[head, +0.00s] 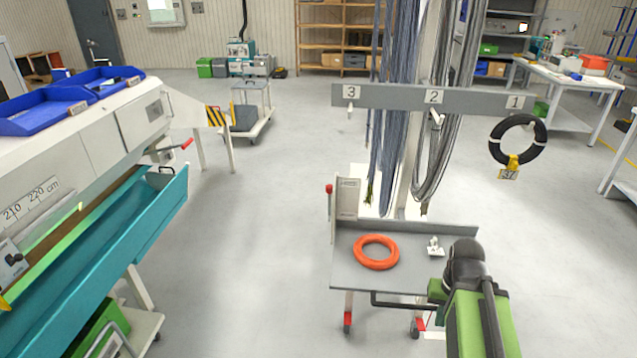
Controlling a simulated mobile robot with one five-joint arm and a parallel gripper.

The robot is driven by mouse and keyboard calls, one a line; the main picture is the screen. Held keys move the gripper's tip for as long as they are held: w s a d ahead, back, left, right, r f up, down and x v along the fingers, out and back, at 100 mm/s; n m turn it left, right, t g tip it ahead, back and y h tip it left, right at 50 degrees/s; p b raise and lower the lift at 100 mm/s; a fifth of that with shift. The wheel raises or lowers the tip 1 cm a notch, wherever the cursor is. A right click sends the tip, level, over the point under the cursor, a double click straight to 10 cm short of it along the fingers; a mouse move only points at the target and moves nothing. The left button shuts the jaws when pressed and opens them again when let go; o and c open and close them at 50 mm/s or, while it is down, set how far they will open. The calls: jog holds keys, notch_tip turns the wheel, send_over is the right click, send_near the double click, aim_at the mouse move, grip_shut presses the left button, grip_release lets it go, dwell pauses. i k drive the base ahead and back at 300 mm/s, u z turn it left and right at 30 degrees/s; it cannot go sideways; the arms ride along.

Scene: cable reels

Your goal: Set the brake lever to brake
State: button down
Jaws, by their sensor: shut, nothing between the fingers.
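A thin upright lever with a red knob (329,188) stands at the left edge of a pale panel (347,196) on the grey reel cart (350,272). A second lever with a red grip (181,146) sticks out to the right from the white machine at the left. I cannot tell from their markings which is the brake lever, or which setting either one is in. My green arm with its dark joint shows at the lower right, in front of the cart. My gripper is not visible.
An orange ring (376,252) lies on the cart's deck. A black coil (517,140) hangs at peg 1 on the grey bar (385,96). Cable bundles (393,120) hang behind the bar. A teal trough (110,250) stands left. Open floor (260,240) lies between trough and cart.

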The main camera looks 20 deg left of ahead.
aim_at(328, 188)
jog(key=i, duration=0.75)
jog(key=u, duration=0.15)
jog(key=k, duration=0.1)
jog(key=z, duration=3.3)
jog(key=k, duration=1)
jog(key=z, duration=5.85)
